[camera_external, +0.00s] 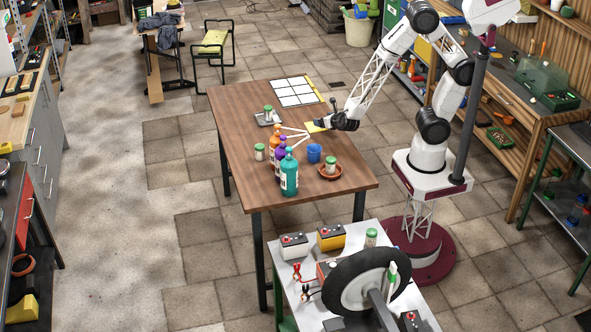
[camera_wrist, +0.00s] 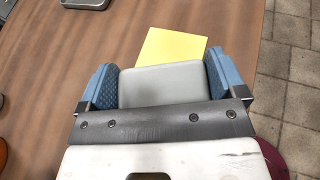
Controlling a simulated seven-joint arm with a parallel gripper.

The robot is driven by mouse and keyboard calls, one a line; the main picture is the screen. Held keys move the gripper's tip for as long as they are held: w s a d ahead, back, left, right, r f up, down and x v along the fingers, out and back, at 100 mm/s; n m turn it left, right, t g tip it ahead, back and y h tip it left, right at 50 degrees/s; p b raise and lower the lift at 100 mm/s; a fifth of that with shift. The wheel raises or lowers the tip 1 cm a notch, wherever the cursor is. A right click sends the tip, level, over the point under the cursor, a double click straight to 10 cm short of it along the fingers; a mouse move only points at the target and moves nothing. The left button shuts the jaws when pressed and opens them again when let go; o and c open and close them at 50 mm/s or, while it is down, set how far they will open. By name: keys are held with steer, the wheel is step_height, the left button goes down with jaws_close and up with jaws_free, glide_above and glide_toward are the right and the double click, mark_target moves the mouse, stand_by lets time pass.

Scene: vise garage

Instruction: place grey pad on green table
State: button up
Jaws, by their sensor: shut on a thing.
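A light grey pad (camera_wrist: 160,86) sits between the two blue-padded fingers of my gripper (camera_wrist: 160,80) in the wrist view. My gripper is shut on it. In the external view my gripper (camera_external: 322,123) is low over the right edge of the brown wooden table (camera_external: 235,130), by a yellow square (camera_external: 313,128). The pad cannot be made out there. The yellow square (camera_wrist: 172,46) lies just beyond the pad in the wrist view. No table with a plainly green top shows; the front table (camera_external: 268,251) has a pale top and a green leg.
Bottles (camera_external: 289,174), a blue cup (camera_external: 314,153) and a jar on a brown saucer (camera_external: 330,172) stand on the wooden table. A white grid sheet (camera_external: 295,91) lies at its back. A wheel (camera_external: 367,280) and batteries (camera_external: 293,246) crowd the front table.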

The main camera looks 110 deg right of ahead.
steer(key=w+a+r+n+t+y, duration=0.1)
steer(key=w+a+r+n+t, duration=0.2)
steer(key=w, duration=0.5)
steer(key=w+a+r+n+y, duration=0.15)
steer(key=w+r, duration=0.25)
steer(key=w, duration=0.4)
steer(key=w+a+r+n+t+y, duration=0.1)
steer(key=w+a+r+t, duration=0.2)
steer(key=w, duration=0.4)
steer(key=w+a+r+n+t+y, duration=0.2)
steer(key=w+a+r+n+y, duration=0.2)
steer(key=w+a+r, duration=0.65)
steer(key=w+a+n+y, duration=0.3)
steer(key=a+n+y, duration=0.1)
steer(key=a, duration=0.3)
steer(key=shift+w+a+t+y, duration=0.3)
steer(key=shift+w+y, duration=0.05)
steer(key=shift+y, duration=0.2)
stand_by(3.4)
